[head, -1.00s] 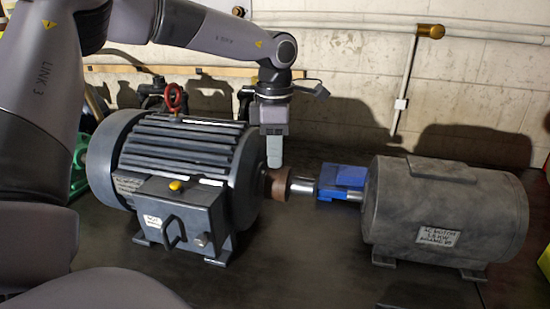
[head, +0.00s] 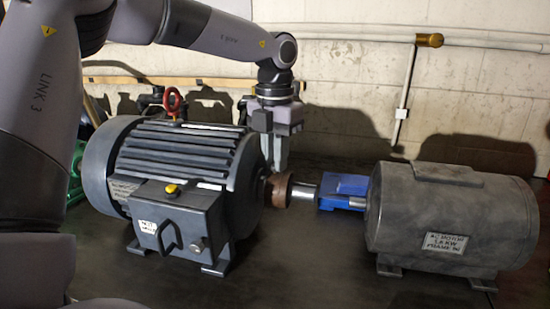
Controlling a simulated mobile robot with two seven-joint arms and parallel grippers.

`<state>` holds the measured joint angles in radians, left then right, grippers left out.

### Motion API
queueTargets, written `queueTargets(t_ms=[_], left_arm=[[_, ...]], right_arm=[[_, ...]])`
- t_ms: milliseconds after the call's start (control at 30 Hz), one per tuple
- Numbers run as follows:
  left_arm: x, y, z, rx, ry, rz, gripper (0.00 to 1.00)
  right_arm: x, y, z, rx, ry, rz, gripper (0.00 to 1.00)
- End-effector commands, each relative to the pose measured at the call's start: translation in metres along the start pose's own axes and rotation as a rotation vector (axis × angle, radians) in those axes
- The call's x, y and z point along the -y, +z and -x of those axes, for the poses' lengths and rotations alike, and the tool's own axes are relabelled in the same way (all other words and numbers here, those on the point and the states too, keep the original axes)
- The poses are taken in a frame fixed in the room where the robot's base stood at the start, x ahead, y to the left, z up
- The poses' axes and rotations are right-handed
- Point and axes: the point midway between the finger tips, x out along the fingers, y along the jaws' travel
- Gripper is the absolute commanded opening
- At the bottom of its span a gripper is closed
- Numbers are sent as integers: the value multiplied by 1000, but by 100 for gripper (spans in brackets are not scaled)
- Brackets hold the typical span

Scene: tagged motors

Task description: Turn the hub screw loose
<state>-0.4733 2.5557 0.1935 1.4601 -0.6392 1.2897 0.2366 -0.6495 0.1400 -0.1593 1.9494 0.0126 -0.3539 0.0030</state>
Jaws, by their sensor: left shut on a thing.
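The brown hub (head: 278,190) sits on the shaft between the dark finned motor (head: 185,165) at the left and the grey cylindrical motor (head: 455,215) at the right. A bare silver shaft end (head: 303,192) shows right of the hub. My left gripper (head: 278,169) points straight down, its fingertips at the top of the hub. It is shut on the hub screw, which the fingers hide. My right gripper is not in view.
A blue block (head: 343,190) lies behind the shaft, between the motors. A green thing (head: 76,172) is at the far left. A pipe with a brass fitting (head: 429,40) runs along the back wall.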

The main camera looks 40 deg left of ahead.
Motion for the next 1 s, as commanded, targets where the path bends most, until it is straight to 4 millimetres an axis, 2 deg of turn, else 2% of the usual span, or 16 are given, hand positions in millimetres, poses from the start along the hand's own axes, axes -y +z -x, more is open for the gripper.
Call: queueTargets(t_ms=[1000], left_arm=[[0, -2, -5, -13, 6, 965, 0]], right_arm=[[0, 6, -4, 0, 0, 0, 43]])
